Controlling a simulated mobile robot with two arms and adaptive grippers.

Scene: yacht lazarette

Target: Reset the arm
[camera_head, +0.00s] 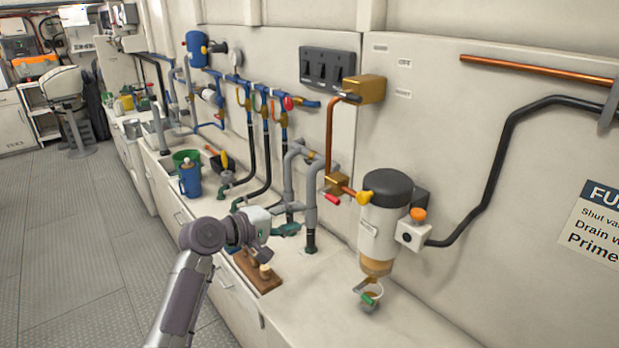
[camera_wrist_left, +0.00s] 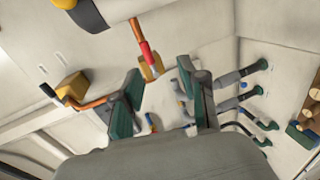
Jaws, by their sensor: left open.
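My left arm comes in from the bottom of the head view, with the left gripper (camera_head: 277,240) above the bench near a brown wooden block. In the left wrist view, the two green-padded fingers of the left gripper (camera_wrist_left: 158,95) stand wide apart with nothing between them. Beyond the fingers show the red valve handle (camera_wrist_left: 145,52) and its brass fitting (camera_wrist_left: 151,70), apart from the fingers. My right gripper is not in view.
A filter (camera_head: 385,215) with a black cap hangs on the wall, above a small cup (camera_head: 370,298). Grey pipes (camera_head: 310,205) rise from the bench right of the gripper. The wooden block (camera_head: 257,272) lies below it. A blue jug (camera_head: 190,180) stands farther back. The floor at left is clear.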

